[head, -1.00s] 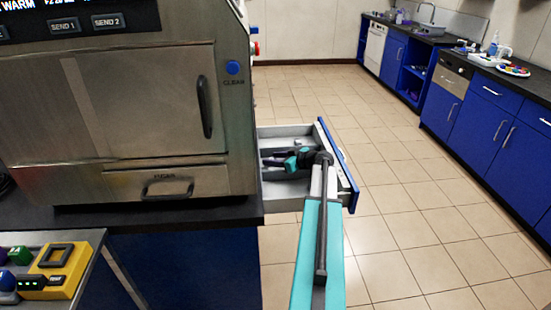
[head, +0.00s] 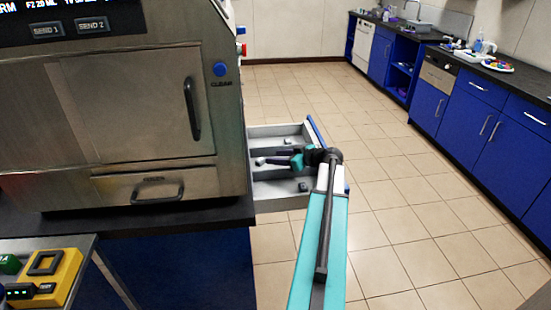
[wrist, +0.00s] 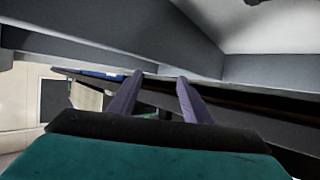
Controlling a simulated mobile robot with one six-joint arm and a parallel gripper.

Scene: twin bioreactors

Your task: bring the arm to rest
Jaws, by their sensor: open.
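My gripper (head: 262,161) is at the open drawer, to the right of the steel machine in the head view. My arm reaches up from the bottom of that view, and the wrist points left across the drawer. In the wrist view my gripper (wrist: 159,90) shows two dark fingers standing apart with nothing between them. Grey drawer walls (wrist: 130,35) rise close around and above the fingers there.
The open drawer (head: 280,131) has grey compartments and a blue front; small pale items lie in it. The steel machine (head: 135,110) stands on a dark counter (head: 110,224). A yellow device (head: 55,285) is at lower left. Tiled floor (head: 400,200) is clear to the right.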

